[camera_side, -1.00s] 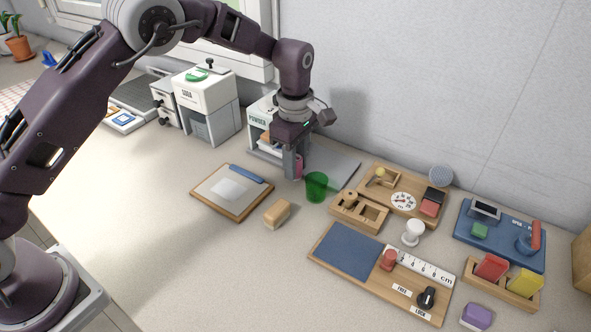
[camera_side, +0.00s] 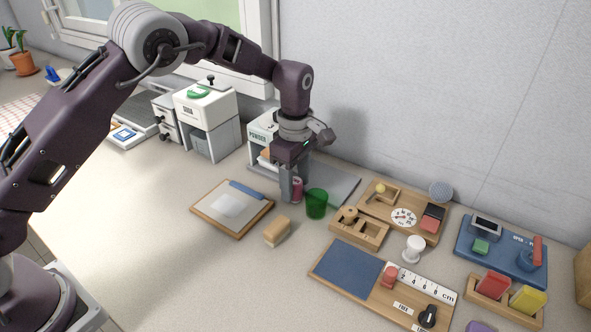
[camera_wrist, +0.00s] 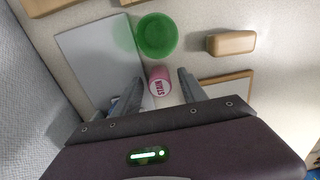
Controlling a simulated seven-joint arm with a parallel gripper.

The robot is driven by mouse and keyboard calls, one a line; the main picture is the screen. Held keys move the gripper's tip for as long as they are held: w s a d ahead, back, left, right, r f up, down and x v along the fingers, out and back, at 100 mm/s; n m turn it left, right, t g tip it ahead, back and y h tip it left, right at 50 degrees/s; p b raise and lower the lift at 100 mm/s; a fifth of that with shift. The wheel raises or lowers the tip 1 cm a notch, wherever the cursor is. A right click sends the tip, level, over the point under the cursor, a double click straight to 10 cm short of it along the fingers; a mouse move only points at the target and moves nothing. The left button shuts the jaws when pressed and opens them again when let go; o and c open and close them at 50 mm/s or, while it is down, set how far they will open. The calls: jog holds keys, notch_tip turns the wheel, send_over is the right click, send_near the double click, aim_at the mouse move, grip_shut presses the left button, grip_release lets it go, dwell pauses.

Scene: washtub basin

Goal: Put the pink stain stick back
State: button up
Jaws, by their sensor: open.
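The pink stain stick (camera_side: 297,188) stands near the wall side of the counter, close to the green cup. In the wrist view my gripper (camera_wrist: 157,88) is open, with a gap beside the stick. The near finger partly hides the stick in the side view. I cannot tell exactly what its base rests on.
The green cup (camera_side: 316,204) is close beside the stick. A grey panel (camera_side: 338,181) lies behind, by the powder box (camera_side: 262,132). A tan block (camera_side: 277,232) and a clipboard (camera_side: 214,219) lie in front. Wooden trays (camera_side: 372,238) stand to the right.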

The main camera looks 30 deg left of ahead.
notch_tip(320, 180, up, 11)
jog(key=shift+r, duration=0.1)
notch_tip(320, 180, up, 5)
jog(key=m, duration=0.2)
send_over(295, 181)
jog(key=s+a, duration=0.2)
jog(key=s, duration=0.1)
jog(key=s+a+r+m+t+h, duration=0.15)
jog(key=s+a+r+m, duration=0.3)
jog(key=s+r, duration=0.45)
jog(key=s+a+f+m+t, duration=0.1)
jog(key=s+m, duration=0.4)
jog(key=s, duration=0.6)
jog(key=s+a+f+m+t+y, duration=0.1)
jog(key=s+a+f+m+t, duration=0.1)
jog(key=s+m, duration=0.4)
jog(key=s+f+t, duration=0.1)
jog(key=s+f, duration=0.1)
jog(key=s, duration=0.2)
jog(key=shift+s, duration=0.4)
